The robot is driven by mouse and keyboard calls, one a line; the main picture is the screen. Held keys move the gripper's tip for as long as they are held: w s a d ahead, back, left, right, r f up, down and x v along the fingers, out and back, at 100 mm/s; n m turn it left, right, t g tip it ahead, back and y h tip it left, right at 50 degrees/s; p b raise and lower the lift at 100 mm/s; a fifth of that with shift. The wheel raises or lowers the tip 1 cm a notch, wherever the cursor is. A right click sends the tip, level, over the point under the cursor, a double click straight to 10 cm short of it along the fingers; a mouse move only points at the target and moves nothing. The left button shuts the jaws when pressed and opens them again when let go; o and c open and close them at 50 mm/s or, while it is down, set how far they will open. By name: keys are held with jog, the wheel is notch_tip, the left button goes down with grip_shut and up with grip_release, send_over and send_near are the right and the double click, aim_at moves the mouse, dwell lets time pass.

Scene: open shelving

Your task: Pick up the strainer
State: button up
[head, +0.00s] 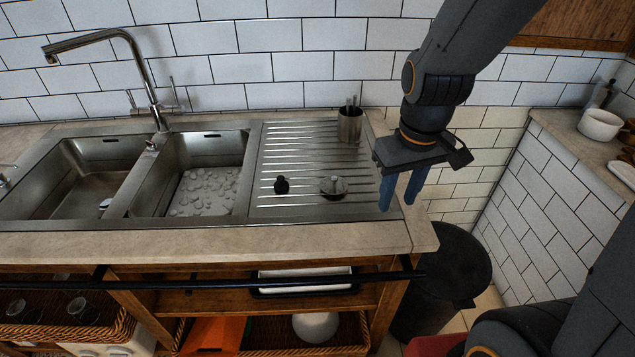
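A small round metal piece with a knob on top, which looks like the strainer (333,187), sits on the ribbed drainboard (300,150) right of the sink basins. My gripper (401,188) points down at the right end of the drainboard, to the right of the strainer and apart from it. Its two blue fingers are spread with nothing seen between them.
A small dark object (281,185) stands just left of the strainer. A metal cup (350,124) with utensils stands behind it, near the tiled wall. A tall faucet (150,95) rises at the left. A dark bin (450,270) stands right of the counter.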

jog(key=w+a+n+b, duration=0.1)
jog(key=w+a+n, duration=0.3)
jog(key=w+n, duration=0.45)
jog(key=n+g, duration=0.1)
jog(key=n, duration=1)
send_over(335, 178)
jog(key=shift+s+a+f+b, duration=0.1)
jog(key=shift+s+f+b, duration=0.3)
jog(key=shift+f, duration=0.25)
jog(key=shift+w+f+p, duration=0.15)
jog(key=shift+f+p, duration=0.25)
jog(key=shift+f, duration=0.8)
jog(key=shift+w+f+p, duration=0.2)
jog(key=shift+f+p, duration=0.2)
jog(key=shift+f, duration=0.8)
jog(key=shift+w+f+p, duration=0.15)
jog(key=shift+f+p, duration=0.25)
jog(key=shift+f, duration=0.8)
jog(key=shift+c, duration=0.4)
grip_shut()
